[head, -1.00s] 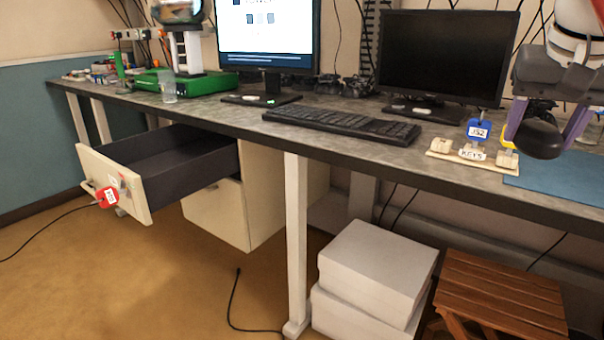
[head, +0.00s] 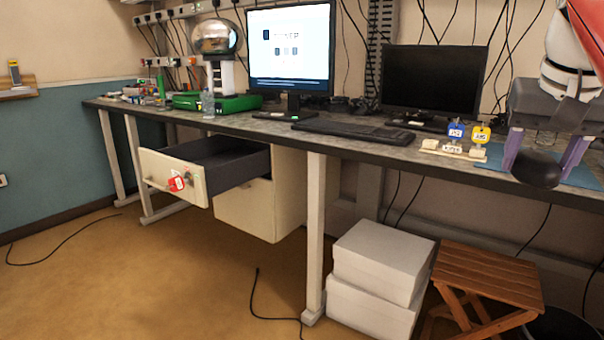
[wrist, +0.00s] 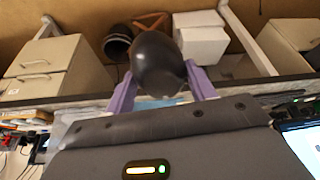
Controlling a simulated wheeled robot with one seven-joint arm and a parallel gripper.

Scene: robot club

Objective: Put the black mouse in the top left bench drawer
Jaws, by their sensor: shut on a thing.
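The black mouse (head: 537,168) is held between the purple fingers of my gripper (head: 541,160) at the right of the head view, in front of the bench's edge. In the wrist view the mouse (wrist: 158,64) sits between the two fingertips of my gripper (wrist: 160,80). My gripper is well to the right of the drawer.
The bench top (head: 350,140) carries two monitors, a keyboard (head: 353,131) and a key rack (head: 453,149). White boxes (head: 381,258) and a wooden stool (head: 487,283) stand below its front edge. The floor before the drawer is clear, apart from cables.

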